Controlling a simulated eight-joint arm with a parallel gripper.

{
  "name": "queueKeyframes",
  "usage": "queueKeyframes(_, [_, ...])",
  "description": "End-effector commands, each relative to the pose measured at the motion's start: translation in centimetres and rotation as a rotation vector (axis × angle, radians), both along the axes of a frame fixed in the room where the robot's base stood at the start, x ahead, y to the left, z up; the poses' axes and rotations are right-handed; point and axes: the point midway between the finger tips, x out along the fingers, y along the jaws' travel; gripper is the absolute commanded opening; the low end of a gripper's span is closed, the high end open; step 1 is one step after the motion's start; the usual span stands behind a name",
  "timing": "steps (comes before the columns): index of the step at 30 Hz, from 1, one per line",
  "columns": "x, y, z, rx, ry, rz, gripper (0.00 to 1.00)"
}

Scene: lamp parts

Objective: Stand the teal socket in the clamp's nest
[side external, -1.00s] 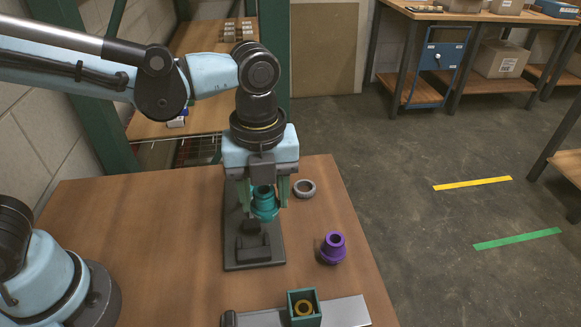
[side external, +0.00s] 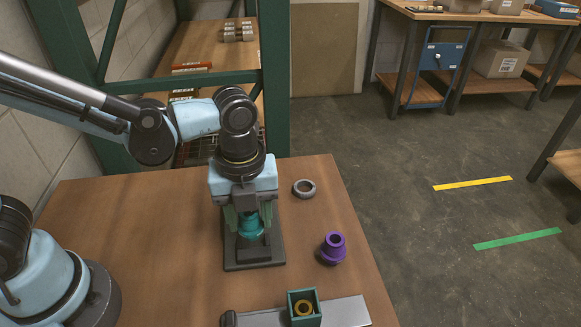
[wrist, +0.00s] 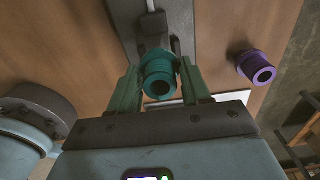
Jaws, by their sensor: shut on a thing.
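The teal socket (side external: 251,229) is held upright between the green fingers of my gripper (side external: 249,226). In the wrist view the socket (wrist: 158,70) shows its round open end between the two fingers (wrist: 160,84). The clamp is a dark grey base (side external: 268,262) with a raised block; it also shows in the wrist view (wrist: 185,20). The socket is over the clamp, close to the block. The fingers and socket hide the nest, so I cannot tell whether the socket touches it.
A purple stepped part (side external: 333,248) stands right of the clamp, and a grey ring (side external: 304,188) lies behind it. The table's left part is clear.

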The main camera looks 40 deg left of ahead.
Motion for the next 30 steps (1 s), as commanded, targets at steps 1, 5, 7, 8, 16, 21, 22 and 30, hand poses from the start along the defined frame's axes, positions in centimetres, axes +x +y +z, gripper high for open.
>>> queueKeyframes(1, [0.01, -0.01, -0.1, 0.0, 0.0, 0.0, 0.12])
queueKeyframes(5, [0.01, -0.01, -0.19, 0.0, 0.0, 0.0, 0.12])
queueKeyframes(7, [0.01, -0.01, -0.19, 0.0, 0.0, 0.0, 0.12])
queueKeyframes(8, [0.01, -0.01, -0.19, 0.0, 0.0, 0.0, 0.12])
queueKeyframes(16, [0.01, -0.01, -0.25, 0.0, 0.0, 0.0, 0.12])
queueKeyframes(21, [-0.01, 0.0, -0.53, 0.0, 0.0, 0.0, 0.12])
queueKeyframes(22, [-0.02, -0.01, -0.58, 0.0, 0.0, 0.0, 0.12])
queueKeyframes(30, [-0.01, -0.02, -0.96, 0.0, 0.0, 0.0, 0.12])
